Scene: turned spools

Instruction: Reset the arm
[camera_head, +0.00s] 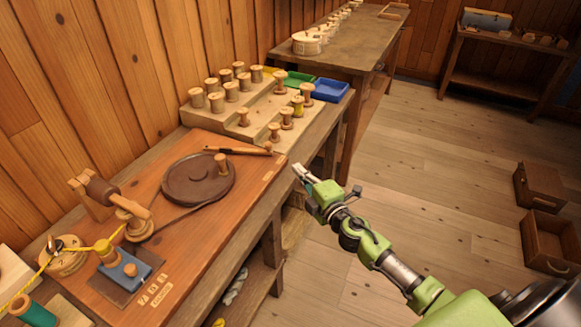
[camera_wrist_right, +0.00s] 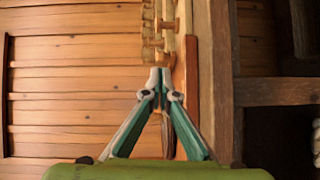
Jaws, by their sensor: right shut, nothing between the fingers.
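My right gripper (camera_head: 301,171) is at the end of the green arm that comes in from the lower right in the head view. It hangs in the air just off the right edge of the workbench (camera_head: 215,248). Its fingers are together and hold nothing. In the wrist view the two fingers of my right gripper (camera_wrist_right: 159,75) meet in a point, with wooden spools and the bench edge beyond them. My left gripper is not in view.
A dark round disc (camera_head: 198,178) lies on the bench. Behind it a stepped wooden stand (camera_head: 215,122) holds several spools, near a blue tray (camera_head: 330,90) and a green tray (camera_head: 297,79). Wooden boxes (camera_head: 540,187) stand on the floor at right. The floor between is clear.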

